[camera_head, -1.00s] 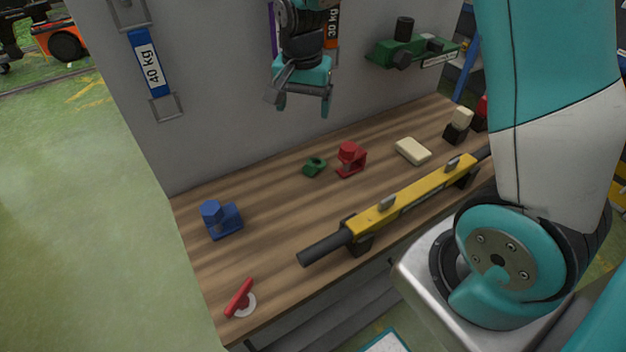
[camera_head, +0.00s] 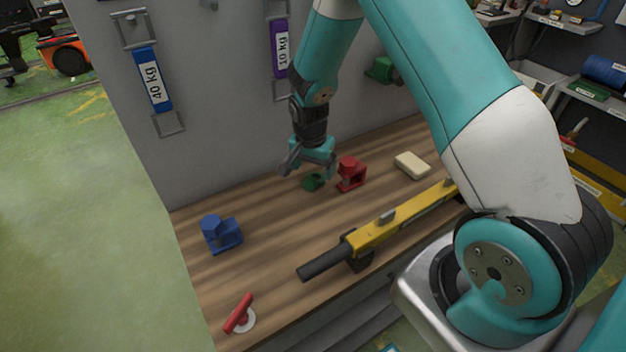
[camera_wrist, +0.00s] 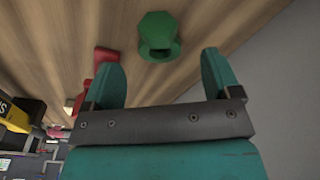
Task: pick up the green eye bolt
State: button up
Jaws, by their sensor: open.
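The green eye bolt (camera_head: 313,182) lies on the wooden bench, left of a red block-like part (camera_head: 351,173). My gripper (camera_head: 308,172) is open and empty, just above the eye bolt, and partly covers it in the head view. In the wrist view the eye bolt (camera_wrist: 158,37) shows whole, with a faceted top and a round flange. There it lies ahead of the gap between my two teal fingertips (camera_wrist: 162,72). I see no contact between fingers and bolt.
The red part (camera_wrist: 104,62) is close to one finger in the wrist view. A grey wall panel (camera_head: 230,110) stands behind the bench. A yellow bar tool (camera_head: 400,222), a cream block (camera_head: 412,165), a blue part (camera_head: 221,233) and a red-handled item (camera_head: 239,314) lie around.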

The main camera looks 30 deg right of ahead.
aim_at(315, 176)
jog(key=f, duration=0.4)
jog(key=shift+w+d+f+p, duration=0.1)
jog(key=shift+d+p, duration=0.2)
jog(key=shift+p, duration=0.05)
jog(key=c, duration=1.1)
jog(key=shift+r+b, duration=0.35)
notch_tip(315, 176, up, 11)
jog(key=b, duration=0.1)
jog(key=s+b, duration=1.4)
jog(key=s, duration=0.6)
jog(key=shift+f+b, duration=0.15)
jog(key=shift+b, duration=0.25)
